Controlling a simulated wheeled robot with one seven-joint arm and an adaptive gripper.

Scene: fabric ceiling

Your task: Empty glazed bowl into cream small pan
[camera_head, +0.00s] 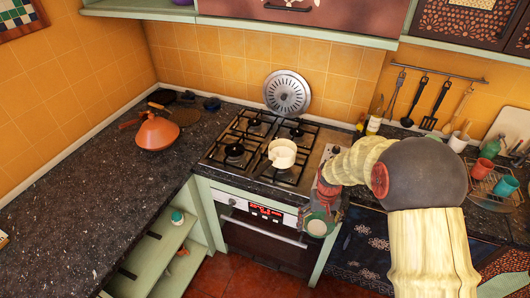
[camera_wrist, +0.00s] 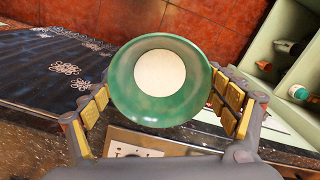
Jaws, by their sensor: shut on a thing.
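The glazed bowl (camera_head: 317,227) is green with a pale round patch in its middle. I cannot tell whether this patch is contents or the bowl's own bottom. It fills the middle of the wrist view (camera_wrist: 126,98). My gripper (camera_wrist: 163,103) is shut on the bowl, with padded fingers on both sides of it. In the head view my gripper (camera_head: 320,207) holds it in front of the stove's right front corner, over the floor side of the counter edge. The cream small pan (camera_head: 283,150) stands on the stove's right front burner, apart from the bowl.
The black gas stove (camera_head: 218,152) has other burners bare. A round grey perforated lid (camera_head: 287,93) leans on the tiled wall behind it. An orange tagine (camera_head: 156,132) is on the left counter. A dish rack (camera_head: 497,182) with cups stands at right. The left counter is mostly clear.

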